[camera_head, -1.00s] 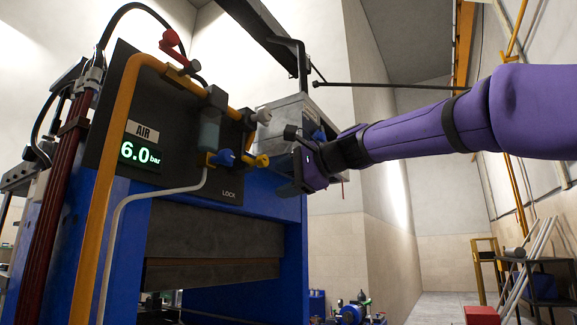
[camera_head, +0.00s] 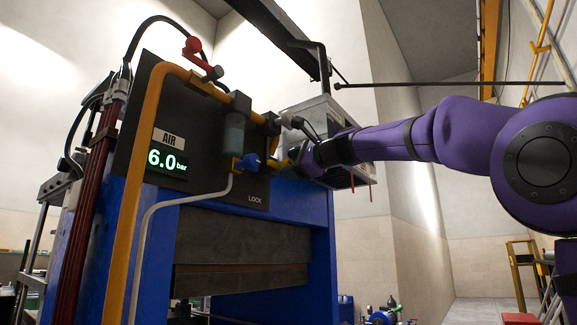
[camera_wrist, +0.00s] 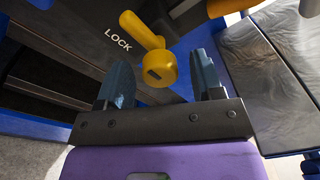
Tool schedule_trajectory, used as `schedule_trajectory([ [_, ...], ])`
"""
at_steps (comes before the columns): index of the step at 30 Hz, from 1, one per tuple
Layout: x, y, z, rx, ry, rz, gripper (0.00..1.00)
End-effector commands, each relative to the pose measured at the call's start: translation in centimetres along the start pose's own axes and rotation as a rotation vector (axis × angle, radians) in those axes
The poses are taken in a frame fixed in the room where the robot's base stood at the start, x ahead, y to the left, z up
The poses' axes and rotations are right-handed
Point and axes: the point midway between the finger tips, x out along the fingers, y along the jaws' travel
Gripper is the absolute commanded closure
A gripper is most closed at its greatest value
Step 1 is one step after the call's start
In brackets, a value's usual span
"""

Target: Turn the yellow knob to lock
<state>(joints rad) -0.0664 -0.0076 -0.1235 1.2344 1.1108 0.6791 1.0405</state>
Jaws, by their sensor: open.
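The yellow knob (camera_wrist: 158,68) shows in the wrist view as a round end on a short yellow stem, beside the white word LOCK on the dark panel (camera_wrist: 85,25). My gripper (camera_wrist: 160,75) is open, with one blue-grey finger on each side of the knob's end. I cannot tell whether either finger touches it. In the head view my gripper (camera_head: 294,166) is at the panel's right edge, and the knob is mostly hidden behind it.
An orange pipe (camera_head: 127,220) and a red-handled valve (camera_head: 194,47) are on the panel side. A grey box (camera_head: 318,115) stands behind my gripper. The display (camera_head: 167,160) reads 6.0 bar.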

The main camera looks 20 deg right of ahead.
Motion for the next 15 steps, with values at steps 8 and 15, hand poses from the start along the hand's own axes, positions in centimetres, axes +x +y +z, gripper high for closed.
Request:
schedule_trajectory([
  [8,1.38,0.01,0.04,-0.002,0.0,0.0,0.39],
  [15,1.38,0.02,0.02,-0.002,0.0,0.0,0.46],
])
